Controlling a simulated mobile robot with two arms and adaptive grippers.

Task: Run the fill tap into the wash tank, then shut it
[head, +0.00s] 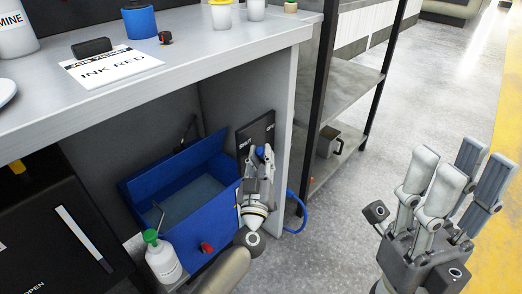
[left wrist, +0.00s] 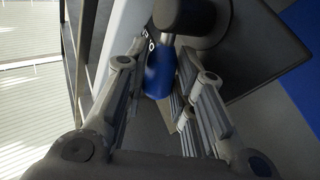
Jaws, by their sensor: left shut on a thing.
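The blue wash tank (head: 210,225) stands open in the bay under the bench. A flat grey-blue surface shows inside it; I cannot tell how much water it holds. A dark tap plate (head: 243,136) with white lettering stands upright at the tank's right. My left gripper (head: 262,153) is in front of this plate, shut on the blue tap handle (left wrist: 158,75), which is mostly hidden by the fingers in the head view. A thin spout (head: 188,128) shows behind the tank; no stream is visible. My right gripper (head: 446,180) is open, empty and raised over the floor at right.
A white bottle with a green cap (head: 162,257) stands before the tank, near a red knob (head: 206,247). A blue hose (head: 300,212) curves on the floor. The bench top (head: 205,55) overhangs the bay; a metal shelf (head: 345,97) stands right.

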